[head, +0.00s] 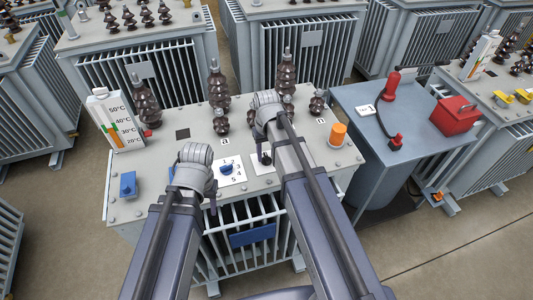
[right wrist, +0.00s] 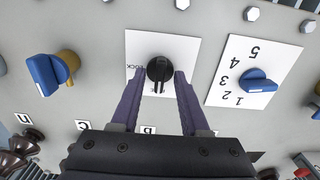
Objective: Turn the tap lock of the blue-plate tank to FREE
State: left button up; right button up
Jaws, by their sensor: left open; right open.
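The tank with the blue plate (head: 252,234) on its front stands in the middle of the head view. Its tap lock is a black knob (right wrist: 160,70) on a white plate (right wrist: 185,45), seen upside down in the right wrist view. LOCK shows at the plate's left edge there; FREE is not readable. My right gripper (right wrist: 159,76) is open, its fingers on either side of the knob; contact cannot be told. My left gripper (head: 196,170) is over the tank's front left part, its fingers mostly hidden behind its wrist.
A blue numbered selector (right wrist: 258,85) sits beside the lock plate. A blue-handled valve (right wrist: 45,75) is on its other side. Dark insulators (head: 218,88) stand along the tank's back. A blue-grey table (head: 350,97) with a red box (head: 455,116) stands at right.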

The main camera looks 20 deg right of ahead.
aim_at(267, 156)
jog(key=shift+r+p, duration=3.9)
pick_arm(q)
notch_tip(267, 156, up, 8)
jog(key=shift+f, duration=0.15)
pick_arm(e)
jog(key=s+a+n, duration=0.1)
jog(key=s+a, duration=0.4)
jog(key=s, duration=0.2)
jog(key=s+a+n+h, duration=0.1)
jog(key=s+a+n, duration=0.1)
jog(key=s+a, duration=0.3)
jog(key=s, duration=0.3)
jog(key=shift+a, duration=0.25)
